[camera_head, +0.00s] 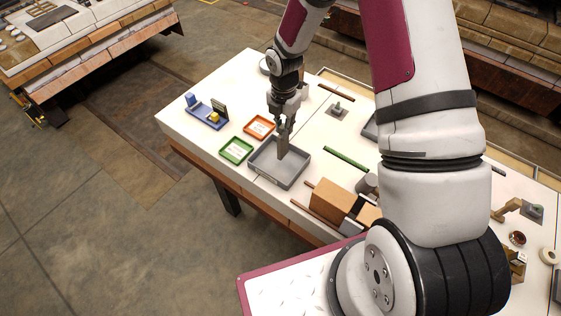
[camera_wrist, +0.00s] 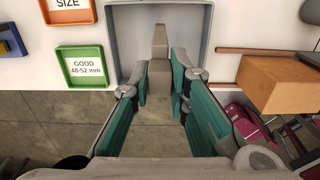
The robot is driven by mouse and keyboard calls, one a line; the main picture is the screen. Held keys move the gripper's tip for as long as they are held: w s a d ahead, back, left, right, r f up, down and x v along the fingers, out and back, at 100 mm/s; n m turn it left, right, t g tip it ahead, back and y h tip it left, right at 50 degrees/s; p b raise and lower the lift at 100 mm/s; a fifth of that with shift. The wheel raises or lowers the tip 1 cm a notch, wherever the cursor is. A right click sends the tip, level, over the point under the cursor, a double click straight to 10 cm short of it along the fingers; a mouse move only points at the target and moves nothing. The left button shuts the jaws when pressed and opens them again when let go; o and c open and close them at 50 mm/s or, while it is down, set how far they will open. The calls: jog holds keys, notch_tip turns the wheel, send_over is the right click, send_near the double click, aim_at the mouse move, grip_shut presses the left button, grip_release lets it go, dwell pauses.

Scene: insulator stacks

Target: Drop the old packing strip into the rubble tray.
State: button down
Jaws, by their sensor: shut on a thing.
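My gripper (camera_head: 285,125) is shut on a grey-brown strip (camera_head: 283,147), which I take to be the old packing strip. The strip hangs down from the fingers over the grey tray (camera_head: 296,181), likely the rubble tray. In the wrist view the strip (camera_wrist: 160,45) sits between the green-padded fingers (camera_wrist: 160,80) and points into the grey tray (camera_wrist: 127,45). I cannot tell whether its lower end touches the tray floor. The visible tray floor looks empty.
A green-rimmed tray (camera_head: 236,151) and an orange-rimmed tray (camera_head: 259,126) stand left of the grey tray. A blue holder (camera_head: 205,117) is farther left. A wooden block (camera_head: 330,199) and a green bar (camera_head: 346,159) lie to the right.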

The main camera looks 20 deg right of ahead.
jog(key=shift+f, duration=0.25)
jog(key=c, duration=1.5)
grip_release()
jog(key=shift+o, duration=0.2)
jog(key=shift+r, duration=0.15)
notch_tip(320, 180, up, 12)
